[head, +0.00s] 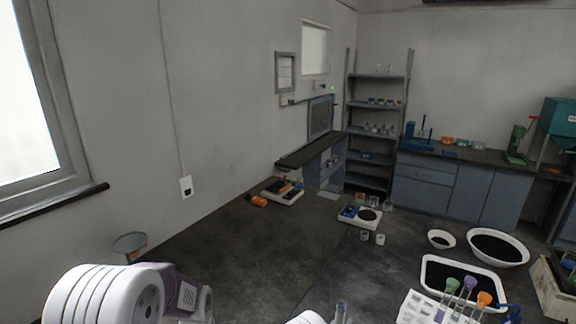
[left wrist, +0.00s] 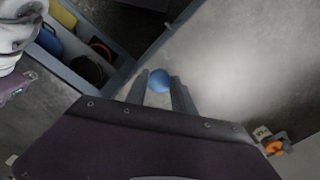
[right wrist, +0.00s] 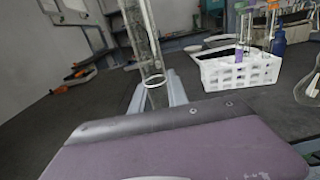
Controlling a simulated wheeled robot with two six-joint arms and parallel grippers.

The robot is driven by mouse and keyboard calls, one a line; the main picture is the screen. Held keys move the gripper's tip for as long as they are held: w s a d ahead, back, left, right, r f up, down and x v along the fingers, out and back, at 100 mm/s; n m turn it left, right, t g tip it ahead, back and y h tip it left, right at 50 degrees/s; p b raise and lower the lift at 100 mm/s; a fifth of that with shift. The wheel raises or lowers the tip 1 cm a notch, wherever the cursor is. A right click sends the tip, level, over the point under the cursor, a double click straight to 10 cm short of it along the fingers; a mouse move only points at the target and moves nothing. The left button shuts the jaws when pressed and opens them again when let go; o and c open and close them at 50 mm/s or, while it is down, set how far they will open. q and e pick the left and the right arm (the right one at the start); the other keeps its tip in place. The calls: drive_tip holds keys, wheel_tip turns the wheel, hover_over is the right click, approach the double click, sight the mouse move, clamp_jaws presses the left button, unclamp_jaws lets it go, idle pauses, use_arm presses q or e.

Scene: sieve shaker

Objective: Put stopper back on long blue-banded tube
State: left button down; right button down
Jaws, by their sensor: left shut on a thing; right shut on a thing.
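In the left wrist view, my left gripper (left wrist: 158,98) is shut on a round blue stopper (left wrist: 159,80), held between its fingertips. In the right wrist view, my right gripper (right wrist: 158,96) is shut on a long clear glass tube (right wrist: 140,32). A pale ring shows on the tube between the fingers; I cannot make out a blue band. The top of the tube also shows at the bottom edge of the head view (head: 341,311). The stopper is not visible in the head or right wrist view, so its distance from the tube cannot be told.
A white rack (right wrist: 238,73) holds tubes with green, purple and orange stoppers, beside a blue bottle (right wrist: 279,44). A black-filled white tray (head: 428,264) and bowls stand behind it. The dark worktop (head: 250,265) is clear at centre left.

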use_arm(q)
drive_tip(key=shift+w+d, duration=0.1)
use_arm(e)
drive_tip(key=s+d+m+g+h, duration=0.3)
drive_tip(key=s+g+h, duration=0.1)
drive_tip(key=s, duration=0.8)
drive_tip(key=shift+s+d+m, duration=0.15)
drive_tip(key=shift+d+m, duration=0.15)
drive_tip(key=shift+d, duration=0.1)
drive_tip(key=w+a+r+n+t+y, duration=0.1)
drive_tip(key=a+n+t+y, duration=0.2)
drive_tip(key=a, duration=1.1)
drive_tip(key=shift+w+a+r+n+t+y, duration=0.3)
drive_tip(key=shift+w+a+r+t+y, duration=0.05)
drive_tip(key=shift+t+y, duration=0.15)
